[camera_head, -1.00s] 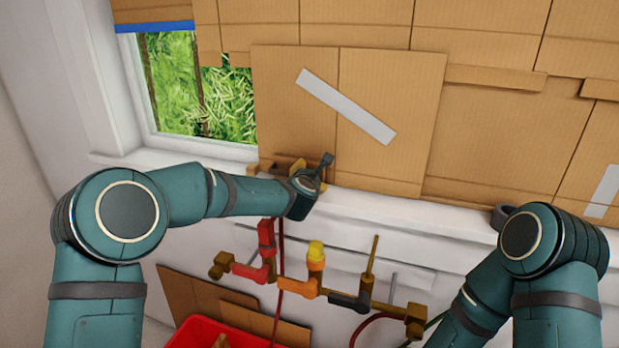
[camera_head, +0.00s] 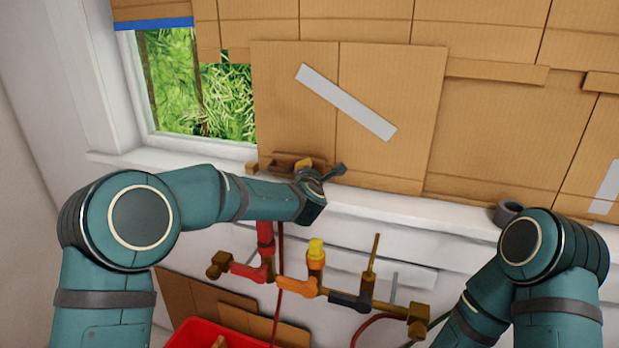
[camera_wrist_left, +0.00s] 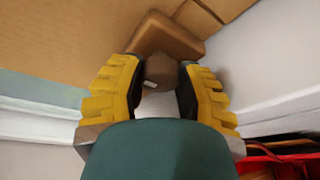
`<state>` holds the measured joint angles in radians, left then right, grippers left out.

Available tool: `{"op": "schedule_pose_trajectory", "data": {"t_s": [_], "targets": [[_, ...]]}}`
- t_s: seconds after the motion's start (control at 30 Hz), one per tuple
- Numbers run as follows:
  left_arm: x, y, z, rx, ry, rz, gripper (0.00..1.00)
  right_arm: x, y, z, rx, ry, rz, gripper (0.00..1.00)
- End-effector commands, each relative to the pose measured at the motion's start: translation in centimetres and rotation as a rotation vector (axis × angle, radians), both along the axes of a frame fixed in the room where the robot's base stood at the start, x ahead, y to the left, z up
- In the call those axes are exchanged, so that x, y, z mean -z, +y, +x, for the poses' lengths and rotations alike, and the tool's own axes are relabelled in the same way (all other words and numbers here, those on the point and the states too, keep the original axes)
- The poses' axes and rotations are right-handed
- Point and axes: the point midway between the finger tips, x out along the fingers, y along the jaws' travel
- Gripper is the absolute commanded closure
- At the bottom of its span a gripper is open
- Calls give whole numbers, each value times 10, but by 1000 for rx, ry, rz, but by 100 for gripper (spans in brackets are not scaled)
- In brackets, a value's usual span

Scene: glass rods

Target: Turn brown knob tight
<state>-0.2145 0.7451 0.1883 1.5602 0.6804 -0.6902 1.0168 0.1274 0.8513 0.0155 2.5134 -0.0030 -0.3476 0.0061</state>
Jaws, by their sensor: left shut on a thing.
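The brown knob (camera_wrist_left: 160,72) is between the two yellow-padded fingers of my left gripper (camera_wrist_left: 161,82) in the left wrist view. The gripper is shut on it. A brown block (camera_wrist_left: 166,36) lies just beyond the knob. In the head view my left gripper (camera_head: 303,165) is at the windowsill, below the cardboard, mostly hidden by my wrist. The knob cannot be made out there. My right arm shows at the right, but its gripper is out of frame.
Pipework with a red section (camera_head: 264,237), a yellow cap (camera_head: 316,249) and a brass upright (camera_head: 372,262) runs below the sill. A red bin (camera_head: 205,333) stands at the bottom. A grey ring (camera_head: 508,212) sits on the sill at the right.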

Motion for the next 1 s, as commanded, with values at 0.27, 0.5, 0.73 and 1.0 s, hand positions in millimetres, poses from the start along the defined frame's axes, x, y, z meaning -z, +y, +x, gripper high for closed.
{"op": "schedule_pose_trajectory", "data": {"t_s": [0.27, 0.5, 0.73, 1.0], "targets": [[-1, 0, 0, 1, -2, -1, 46, 0, 0, 0, 0, 0, 0, 53], [0, -1, -1, 2, 1, -1, 46, 0, 0, 0, 0, 0, 0, 53], [-4, 0, -21, 3, 1, 0, 46, 0, 0, 0, 0, 0, 0, 53], [-14, 1, -59, 1, -4, -1, 46, 0, 0, 0, 0, 0, 0, 53]]}}
